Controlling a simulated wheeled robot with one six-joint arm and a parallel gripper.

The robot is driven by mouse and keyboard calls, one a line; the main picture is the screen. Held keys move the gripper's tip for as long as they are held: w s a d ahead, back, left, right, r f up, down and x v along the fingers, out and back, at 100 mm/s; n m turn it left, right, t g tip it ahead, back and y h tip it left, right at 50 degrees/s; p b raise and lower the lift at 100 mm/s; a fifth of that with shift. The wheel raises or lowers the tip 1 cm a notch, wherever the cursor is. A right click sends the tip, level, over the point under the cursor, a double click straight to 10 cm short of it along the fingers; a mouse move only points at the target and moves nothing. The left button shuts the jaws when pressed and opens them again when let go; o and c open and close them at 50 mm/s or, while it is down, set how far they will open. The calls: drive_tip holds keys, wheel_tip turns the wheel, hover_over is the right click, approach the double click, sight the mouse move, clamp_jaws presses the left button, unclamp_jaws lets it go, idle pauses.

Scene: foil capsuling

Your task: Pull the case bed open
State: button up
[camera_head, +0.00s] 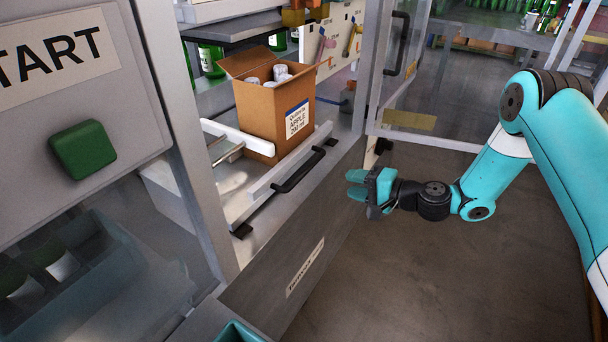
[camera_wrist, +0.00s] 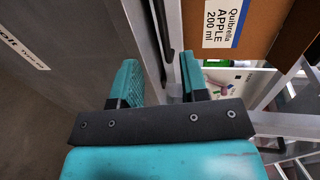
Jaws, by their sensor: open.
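The case bed (camera_head: 264,183) is a pale tray with rails inside the machine's open front. A black bar handle (camera_head: 299,171) runs along its front edge. A cardboard box (camera_head: 262,118) labelled Quibrella APPLE stands upright on the bed with its flaps open. My teal gripper (camera_head: 358,184) is open and empty, to the right of the handle and apart from it in the head view. In the wrist view, the two fingers (camera_wrist: 159,78) are spread, with a dark bar, seemingly the handle (camera_wrist: 161,35), beyond the gap. The box (camera_wrist: 250,25) is at upper right there.
A grey front panel (camera_head: 262,265) with a label lies below the bed. A machine post (camera_head: 188,130) and a green START button (camera_head: 83,151) are at left. A glazed door (camera_head: 420,70) stands open at right. The floor (camera_head: 420,280) in front is clear.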

sight(304, 171)
drive_tip(key=p+x, duration=0.1)
drive_tip(key=x, duration=1.4)
drive_tip(key=shift+a, duration=0.1)
clamp_jaws()
